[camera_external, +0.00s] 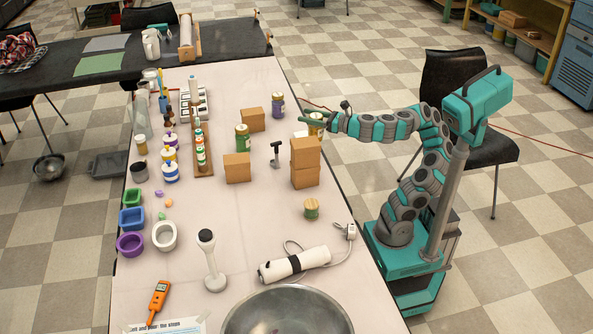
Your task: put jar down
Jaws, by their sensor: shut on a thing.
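My gripper (313,117) is at the far right side of the table, behind the stacked boxes, and is shut on a jar (317,131) with a pale label and yellowish lid. The jar looks upright. Its lower part is hidden by the boxes, so I cannot tell whether it touches the table. A green jar (242,139) stands to the left between two boxes. A small green jar with a wooden lid (311,210) stands in front of the stack.
Stacked brown boxes (305,165) stand just in front of the held jar. More boxes stand left (237,168) and behind (252,119). A black hammer-like tool (276,152) stands near the stack.

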